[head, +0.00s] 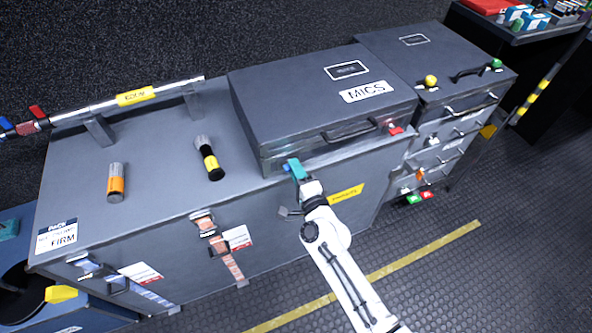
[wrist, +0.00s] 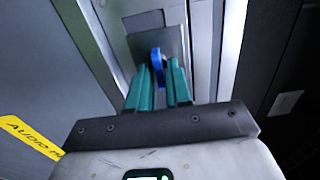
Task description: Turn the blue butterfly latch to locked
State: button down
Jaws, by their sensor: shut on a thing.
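The blue butterfly latch (wrist: 158,62) shows in the wrist view as a narrow blue wing on a grey metal plate (wrist: 150,22). My gripper (wrist: 160,78) has its two teal fingers on either side of the wing and is shut on it. In the head view my gripper (head: 296,171) is at the front left of the dark case marked MICS (head: 262,107). There the latch is mostly hidden by the fingers. The wing looks roughly upright in the wrist view. I cannot read any locked mark beside it.
A red latch (head: 395,130) sits at the front right of the case, past its handle (head: 349,131). An orange-banded cylinder (head: 116,183) and a yellow-banded one (head: 209,160) are on the grey chest top (head: 150,215). Dark floor (head: 450,280) lies open at the right.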

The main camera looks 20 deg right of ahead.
jog(key=shift+f, duration=0.1)
jog(key=c, duration=1.2)
grip_release()
jog(key=shift+c, duration=0.2)
jog(key=shift+s, duration=0.15)
jog(key=s, duration=1)
jog(key=shift+s+p, duration=0.3)
jog(key=shift+p, duration=0.1)
